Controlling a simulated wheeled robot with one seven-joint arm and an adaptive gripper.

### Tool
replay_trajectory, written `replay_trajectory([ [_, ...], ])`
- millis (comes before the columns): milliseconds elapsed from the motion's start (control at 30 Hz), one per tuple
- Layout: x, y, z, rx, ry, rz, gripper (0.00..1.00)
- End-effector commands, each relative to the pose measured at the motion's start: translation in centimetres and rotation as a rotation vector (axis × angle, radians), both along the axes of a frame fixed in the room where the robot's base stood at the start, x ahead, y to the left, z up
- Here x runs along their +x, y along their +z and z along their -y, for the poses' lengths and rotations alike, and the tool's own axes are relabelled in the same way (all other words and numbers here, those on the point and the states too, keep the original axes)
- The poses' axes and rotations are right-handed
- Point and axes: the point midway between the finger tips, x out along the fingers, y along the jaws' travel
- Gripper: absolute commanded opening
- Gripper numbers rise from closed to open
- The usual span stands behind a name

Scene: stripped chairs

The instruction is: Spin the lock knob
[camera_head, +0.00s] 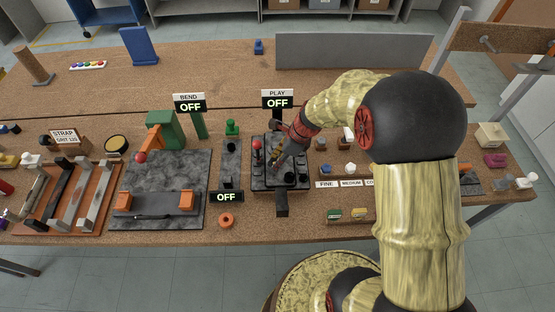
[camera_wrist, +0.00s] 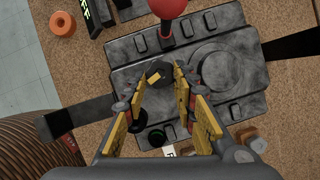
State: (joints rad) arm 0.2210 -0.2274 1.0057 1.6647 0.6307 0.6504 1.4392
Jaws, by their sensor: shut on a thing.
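The grey slotted fixture (camera_head: 258,183) stands on the cork-topped bench under a sign reading PLAY OFF; it also fills much of the wrist view (camera_wrist: 228,92). My gripper (camera_head: 277,162) reaches down onto the fixture from the right. In the wrist view its yellow-padded fingers (camera_wrist: 165,80) are closed around a dark, faceted lock knob (camera_wrist: 158,69) with a small yellow mark on top. A red ball-topped lever (camera_wrist: 167,8) stands just beyond the knob. In the head view my gripper hides the lock knob.
A black bar (camera_wrist: 75,121) sticks out from the fixture's side. An orange ring (camera_head: 226,220) lies on the bench to the left. A marble slab with orange blocks (camera_head: 165,175) is further left. Small labelled blocks (camera_head: 351,183) stand to the right.

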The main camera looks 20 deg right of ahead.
Motion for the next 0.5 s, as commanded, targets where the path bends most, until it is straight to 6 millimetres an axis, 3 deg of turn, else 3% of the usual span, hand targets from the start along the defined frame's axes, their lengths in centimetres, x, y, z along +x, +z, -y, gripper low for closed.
replay_trajectory([
  [267, 0.12, 0.04, 0.1, 0.001, 0.084, -0.001, 0.02],
  [500, 0.37, 0.08, 0.18, 0.001, 0.266, -0.002, 0.02],
])
